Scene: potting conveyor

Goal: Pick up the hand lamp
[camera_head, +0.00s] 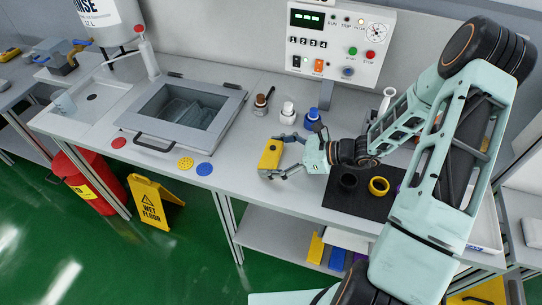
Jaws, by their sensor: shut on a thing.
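The hand lamp (269,154) appears to be the yellow, boxy thing with dark ends near the front edge of the grey bench, left of my gripper. My gripper (276,156) reaches in from the right with its fingers on either side of it, and is shut on it. The fingers and palm cover part of its right side. I cannot tell whether it rests on the bench or is just above it.
A lidded basin (187,108) is at the left, with red, yellow and blue discs before it. Small bottles (287,112) stand behind my gripper. A dark mat (340,198) with rings lies to the right. A control box (339,42) stands at the back.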

